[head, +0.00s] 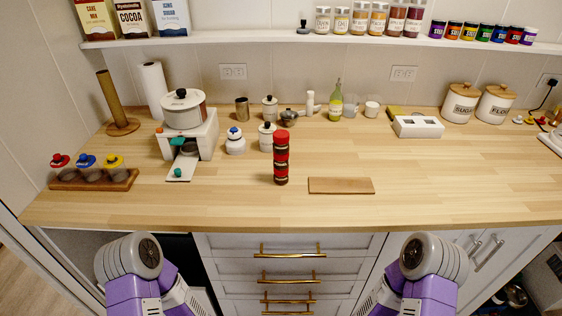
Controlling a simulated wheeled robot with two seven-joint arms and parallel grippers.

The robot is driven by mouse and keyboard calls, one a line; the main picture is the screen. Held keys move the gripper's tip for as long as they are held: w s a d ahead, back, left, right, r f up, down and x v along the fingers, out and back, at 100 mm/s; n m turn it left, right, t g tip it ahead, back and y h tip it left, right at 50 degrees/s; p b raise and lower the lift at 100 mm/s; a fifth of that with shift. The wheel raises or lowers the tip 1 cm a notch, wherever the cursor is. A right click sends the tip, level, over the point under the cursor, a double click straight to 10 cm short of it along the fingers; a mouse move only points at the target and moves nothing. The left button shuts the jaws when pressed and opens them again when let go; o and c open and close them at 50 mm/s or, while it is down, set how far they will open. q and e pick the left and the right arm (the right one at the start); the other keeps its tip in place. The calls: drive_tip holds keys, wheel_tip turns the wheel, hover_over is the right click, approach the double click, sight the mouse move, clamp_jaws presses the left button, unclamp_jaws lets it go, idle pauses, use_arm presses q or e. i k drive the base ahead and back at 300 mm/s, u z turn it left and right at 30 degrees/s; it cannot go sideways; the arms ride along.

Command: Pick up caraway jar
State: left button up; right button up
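A row of labelled glass spice jars with pale lids (358,19) stands on the wall shelf at the top centre. The labels are too small to read surely, so I cannot tell which jar is the caraway. A second row of small dark-lidded jars with coloured labels (483,32) stands farther right on the shelf. A tall red and dark stack of small jars (281,158) stands on the wooden counter near the centre. My two arms show at the bottom left and bottom right, in front of the counter. Neither gripper's fingers show.
The wooden counter (430,195) is clear at its front right. A wooden board (341,185) lies right of the stack. A white appliance (187,137) and a rack with coloured-lidded jars (95,178) are left. Canisters (461,104) stand back right. Drawers with brass handles (290,251) are below.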

sight(281, 145)
drive_tip(key=z, duration=0.5)
drive_tip(key=k, duration=1.15)
drive_tip(key=u, duration=0.1)
drive_tip(key=i, duration=0.35)
drive_tip(key=u, duration=0.75)
drive_tip(key=i, duration=0.9)
drive_tip(key=u, duration=0.1)
